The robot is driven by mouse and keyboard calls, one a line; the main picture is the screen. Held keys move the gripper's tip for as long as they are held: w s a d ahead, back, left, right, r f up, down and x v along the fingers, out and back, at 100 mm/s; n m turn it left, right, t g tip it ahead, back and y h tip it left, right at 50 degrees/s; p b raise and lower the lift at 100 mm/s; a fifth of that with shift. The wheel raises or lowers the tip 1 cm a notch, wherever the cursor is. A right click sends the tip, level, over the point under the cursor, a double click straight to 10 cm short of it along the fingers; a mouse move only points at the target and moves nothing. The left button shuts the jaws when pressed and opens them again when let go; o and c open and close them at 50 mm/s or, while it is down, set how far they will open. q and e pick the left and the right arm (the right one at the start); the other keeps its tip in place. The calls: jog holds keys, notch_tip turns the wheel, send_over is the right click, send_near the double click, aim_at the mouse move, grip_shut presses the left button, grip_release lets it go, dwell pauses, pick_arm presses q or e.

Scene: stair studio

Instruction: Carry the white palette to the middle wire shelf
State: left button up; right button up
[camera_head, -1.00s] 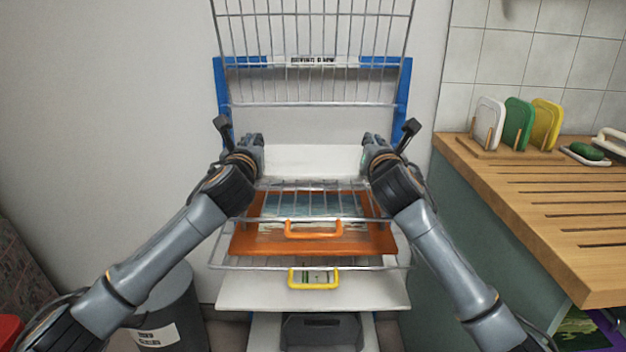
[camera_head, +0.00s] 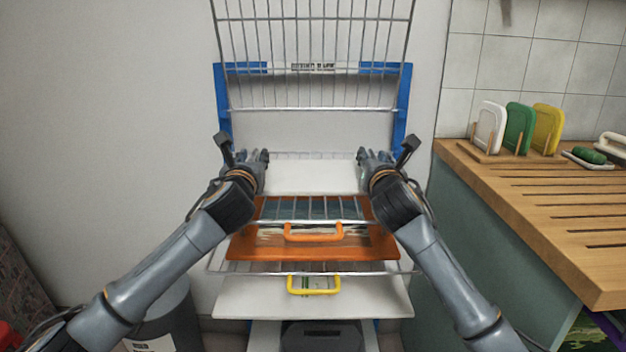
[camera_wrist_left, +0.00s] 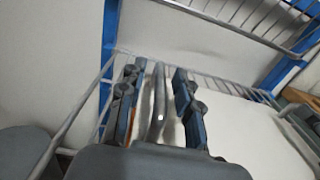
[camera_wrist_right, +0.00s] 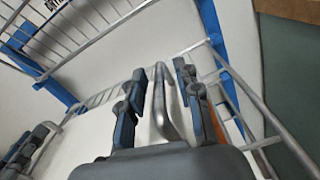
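The white palette (camera_head: 313,178) lies flat at the back of the middle wire shelf (camera_head: 345,222), between my two grippers. It also shows in the left wrist view (camera_wrist_left: 250,130) and the right wrist view (camera_wrist_right: 92,135). My left gripper (camera_head: 260,158) is open, its fingers on either side of a grey handle (camera_wrist_left: 157,105) at the palette's left edge, with gaps visible. My right gripper (camera_head: 364,158) is likewise open around the grey handle (camera_wrist_right: 160,105) on the right. The palette's underside is hidden, so its full contact with the wires cannot be seen.
Below is an orange-framed painted board (camera_head: 350,247) with an orange handle, then a white board (camera_head: 370,298) with a yellow handle. A raised wire shelf (camera_head: 315,107) hangs above on the blue rack (camera_head: 401,115). A wooden counter (camera_head: 490,190) stands close on the right.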

pick_arm(q)
jog(key=s, duration=1.1)
jog(key=shift+s, duration=0.4)
pick_arm(e)
jog(key=s, duration=1.2)
